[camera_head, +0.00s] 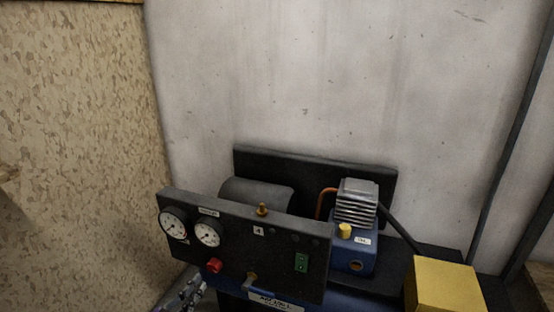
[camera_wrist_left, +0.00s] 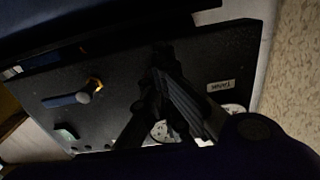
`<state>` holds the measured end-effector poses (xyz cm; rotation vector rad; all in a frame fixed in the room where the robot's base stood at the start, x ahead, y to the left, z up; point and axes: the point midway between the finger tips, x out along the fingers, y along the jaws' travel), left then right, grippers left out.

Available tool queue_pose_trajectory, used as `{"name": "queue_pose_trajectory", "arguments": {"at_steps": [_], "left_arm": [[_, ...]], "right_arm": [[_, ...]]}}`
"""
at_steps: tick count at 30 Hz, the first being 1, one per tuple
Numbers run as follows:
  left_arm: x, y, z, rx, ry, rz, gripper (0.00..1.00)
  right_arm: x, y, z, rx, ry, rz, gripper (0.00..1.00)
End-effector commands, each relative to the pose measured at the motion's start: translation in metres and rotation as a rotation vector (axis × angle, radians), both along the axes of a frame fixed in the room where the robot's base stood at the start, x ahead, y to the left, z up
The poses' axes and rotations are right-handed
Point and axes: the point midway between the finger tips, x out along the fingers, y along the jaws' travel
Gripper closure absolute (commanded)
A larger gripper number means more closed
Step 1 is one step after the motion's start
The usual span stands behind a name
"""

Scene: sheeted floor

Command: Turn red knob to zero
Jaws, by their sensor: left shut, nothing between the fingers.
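The red knob (camera_head: 214,265) sticks out from the lower left part of a dark upright panel (camera_head: 235,238), below two round gauges. My left gripper (camera_head: 188,284) shows at the bottom edge in the head view, just left of and below the knob, partly cut off by the frame. In the left wrist view, its dark fingers (camera_wrist_left: 162,75) lie close together in front of the panel, shut with nothing visible between them. The knob cannot be made out in that view. Contact with the knob cannot be told. My right gripper is not in view.
Two white gauges (camera_head: 173,222) (camera_head: 207,234), a brass fitting (camera_head: 262,210), a green switch (camera_head: 301,262) and a valve handle (camera_head: 251,279) are on the panel. A blue pump (camera_head: 353,255) stands behind it. A yellow box (camera_head: 445,287) is at right. Walls close off the back and left.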

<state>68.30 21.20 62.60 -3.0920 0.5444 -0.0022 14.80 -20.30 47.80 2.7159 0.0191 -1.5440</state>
Motion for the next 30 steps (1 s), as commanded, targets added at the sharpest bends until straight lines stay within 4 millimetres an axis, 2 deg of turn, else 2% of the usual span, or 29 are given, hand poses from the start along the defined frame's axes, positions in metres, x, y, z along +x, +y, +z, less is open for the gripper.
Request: {"name": "queue_pose_trajectory", "arguments": {"at_steps": [2,10,30], "left_arm": [[0.01,-0.004,-0.003,-0.001,0.0,-0.001,1.0],[0.032,-0.012,-0.001,-0.002,0.002,0.0,1.0],[0.035,-0.019,0.003,-0.003,-0.002,-0.007,1.0]], "right_arm": [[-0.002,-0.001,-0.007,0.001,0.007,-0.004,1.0],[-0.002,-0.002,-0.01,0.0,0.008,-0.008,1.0],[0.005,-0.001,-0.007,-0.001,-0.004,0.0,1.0]]}}
